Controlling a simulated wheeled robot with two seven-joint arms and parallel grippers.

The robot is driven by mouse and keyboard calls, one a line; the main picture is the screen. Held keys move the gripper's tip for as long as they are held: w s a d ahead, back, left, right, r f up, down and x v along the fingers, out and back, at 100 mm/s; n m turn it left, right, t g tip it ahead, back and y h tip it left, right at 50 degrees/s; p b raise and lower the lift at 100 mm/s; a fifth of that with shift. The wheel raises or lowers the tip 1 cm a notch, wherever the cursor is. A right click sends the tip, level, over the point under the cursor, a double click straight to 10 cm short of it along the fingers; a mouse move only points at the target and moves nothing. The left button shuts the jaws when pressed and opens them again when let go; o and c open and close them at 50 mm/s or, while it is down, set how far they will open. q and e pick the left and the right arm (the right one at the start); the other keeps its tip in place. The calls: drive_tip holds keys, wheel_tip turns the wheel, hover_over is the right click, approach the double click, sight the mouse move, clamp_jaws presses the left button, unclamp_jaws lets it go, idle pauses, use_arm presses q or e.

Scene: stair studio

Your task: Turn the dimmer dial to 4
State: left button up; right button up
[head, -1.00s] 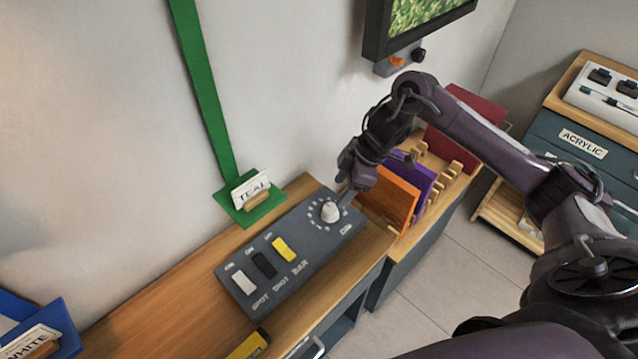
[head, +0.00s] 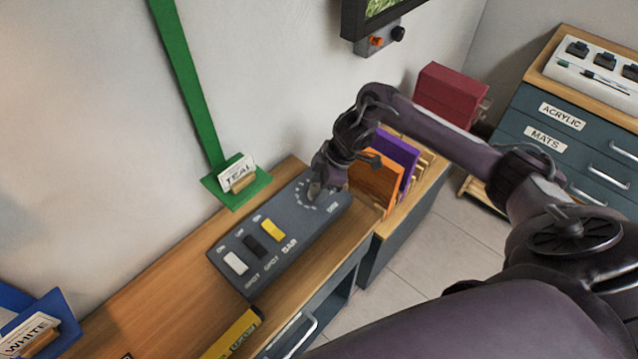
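The grey control panel (head: 302,224) lies on the wooden bench top, with a ring of pale dial marks (head: 301,196) at its far right end. The dimmer dial's knob is almost wholly hidden behind my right gripper, so its pointer setting cannot be read. My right gripper (head: 316,189) points down over the dial, its fingertips at the knob. I cannot tell whether its fingers are closed on the knob. My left gripper is not in view.
White, black and yellow switches (head: 271,229) sit left of the dial on the panel. An orange panel (head: 375,183) and a purple panel (head: 398,155) stand in a rack to the right. A green stand with a TEAL card (head: 238,175) is behind.

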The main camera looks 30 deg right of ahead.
drive_tip(key=c, duration=0.8)
drive_tip(key=n, duration=0.1)
drive_tip(key=n+b, duration=0.1)
drive_tip(key=n+g, duration=0.1)
drive_tip(key=shift+w+f+y, duration=0.1)
drive_tip(key=shift+w+y, duration=0.15)
drive_tip(key=shift+y, duration=0.05)
drive_tip(key=shift+c, duration=0.2)
drive_tip(key=shift+n+g, duration=0.3)
drive_tip(key=shift+n, duration=0.4)
drive_tip(key=shift+r+n, duration=0.25)
drive_tip(key=shift+n, duration=0.05)
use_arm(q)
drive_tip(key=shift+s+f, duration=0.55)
use_arm(e)
drive_tip(key=shift+f, duration=0.1)
drive_tip(key=o, duration=1)
drive_tip(key=shift+s, duration=0.1)
drive_tip(key=shift+c, duration=0.2)
